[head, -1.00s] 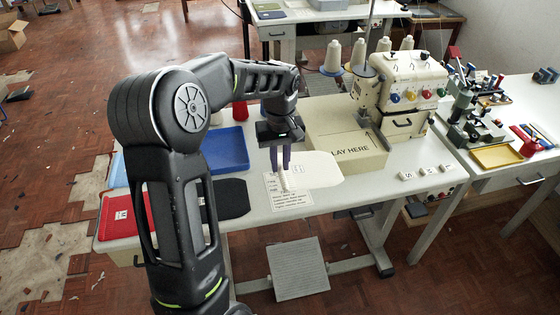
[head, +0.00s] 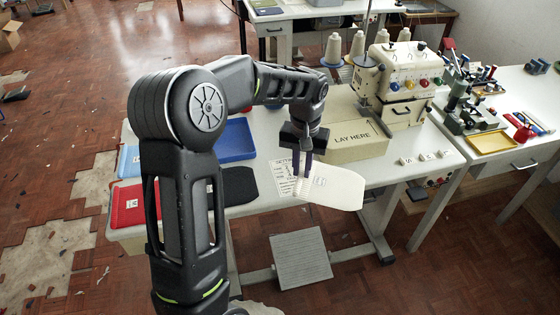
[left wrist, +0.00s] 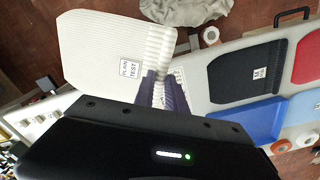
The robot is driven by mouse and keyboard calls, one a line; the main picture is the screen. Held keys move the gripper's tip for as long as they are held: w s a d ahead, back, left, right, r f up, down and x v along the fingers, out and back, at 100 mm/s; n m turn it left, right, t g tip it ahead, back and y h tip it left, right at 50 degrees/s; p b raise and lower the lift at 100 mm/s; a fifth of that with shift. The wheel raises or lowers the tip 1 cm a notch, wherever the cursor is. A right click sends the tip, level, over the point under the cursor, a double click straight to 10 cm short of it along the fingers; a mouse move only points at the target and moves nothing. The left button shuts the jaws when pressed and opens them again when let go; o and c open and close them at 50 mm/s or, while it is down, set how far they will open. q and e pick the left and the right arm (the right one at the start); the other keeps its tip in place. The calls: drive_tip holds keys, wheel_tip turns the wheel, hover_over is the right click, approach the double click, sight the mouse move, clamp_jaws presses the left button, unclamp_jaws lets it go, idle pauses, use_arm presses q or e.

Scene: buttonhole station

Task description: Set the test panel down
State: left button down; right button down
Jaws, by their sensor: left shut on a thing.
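The test panel (head: 337,187) is a white ribbed flat piece with a rounded end. In the left wrist view the panel (left wrist: 105,50) shows a small label reading "PLAIN TEST". My left gripper (head: 302,172) is shut on its narrow ribbed end, and the fingers also show in the left wrist view (left wrist: 163,88). In the head view the panel reaches right and toward the front, across the table's front edge. I cannot tell its exact height. A cream block marked "LAY HERE" (head: 345,152) stands behind it, apart from the panel. My right gripper is not in view.
A printed sheet (head: 284,182) lies partly behind the gripper. A black panel (head: 239,186), blue tray (head: 235,141) and red piece (head: 127,207) are to the left. A sewing machine (head: 405,75) with thread cones stands behind right. Small white blocks (head: 425,158) line the front edge.

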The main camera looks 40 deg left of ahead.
sight(348, 197)
use_arm(q)
drive_tip(key=d+m, duration=0.1)
drive_tip(key=d, duration=0.3)
drive_tip(key=w+d+m, duration=0.1)
drive_tip(key=d, duration=0.3)
drive_tip(key=w+d+m, duration=0.1)
drive_tip(key=d+m, duration=0.1)
drive_tip(key=d, duration=0.2)
drive_tip(key=shift+w+d+f, duration=0.15)
drive_tip(key=shift+d+f, duration=0.1)
drive_tip(key=shift+d, duration=0.1)
drive_tip(key=shift+d+r, duration=0.1)
drive_tip(key=shift+d, duration=0.25)
drive_tip(key=shift+a, duration=0.1)
